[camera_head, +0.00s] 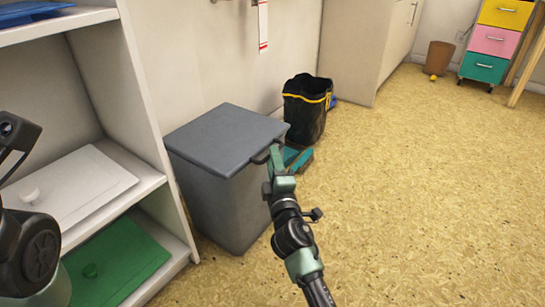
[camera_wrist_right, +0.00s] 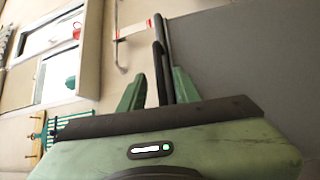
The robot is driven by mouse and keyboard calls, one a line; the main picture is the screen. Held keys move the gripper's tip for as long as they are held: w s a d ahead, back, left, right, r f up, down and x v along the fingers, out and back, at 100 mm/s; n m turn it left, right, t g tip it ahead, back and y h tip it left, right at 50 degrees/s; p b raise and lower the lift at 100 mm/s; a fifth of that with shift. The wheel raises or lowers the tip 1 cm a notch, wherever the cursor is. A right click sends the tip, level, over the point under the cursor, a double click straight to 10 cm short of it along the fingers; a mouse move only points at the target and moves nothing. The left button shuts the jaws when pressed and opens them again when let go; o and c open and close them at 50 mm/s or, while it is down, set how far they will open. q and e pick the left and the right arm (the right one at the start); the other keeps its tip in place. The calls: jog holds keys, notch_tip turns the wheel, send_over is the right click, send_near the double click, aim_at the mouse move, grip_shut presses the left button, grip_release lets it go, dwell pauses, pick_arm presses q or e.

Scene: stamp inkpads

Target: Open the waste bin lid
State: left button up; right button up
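The grey waste bin (camera_head: 222,205) stands on the floor beside the shelf, its flat grey lid (camera_head: 222,138) down on it. A dark handle (camera_head: 261,157) sticks out at the lid's right edge. My right gripper (camera_head: 273,158) is at this handle. In the right wrist view the gripper's two green fingers (camera_wrist_right: 158,88) stand apart, with the dark handle (camera_wrist_right: 160,72) between them. The handle is close to the right finger, with a small gap at the left one. The lid (camera_wrist_right: 245,55) fills the right of that view. My left gripper is not visible; parts of my left arm show at left.
A white shelf (camera_head: 143,95) with white and green stamp pads stands left of the bin. A black bag with a yellow rim (camera_head: 305,108) and a teal object (camera_head: 297,160) are behind the gripper. The floor at right is free.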

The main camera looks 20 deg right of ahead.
jog(key=shift+w+d+r, duration=0.15)
jog(key=shift+w, duration=1.25)
grip_shut()
dwell(0.4)
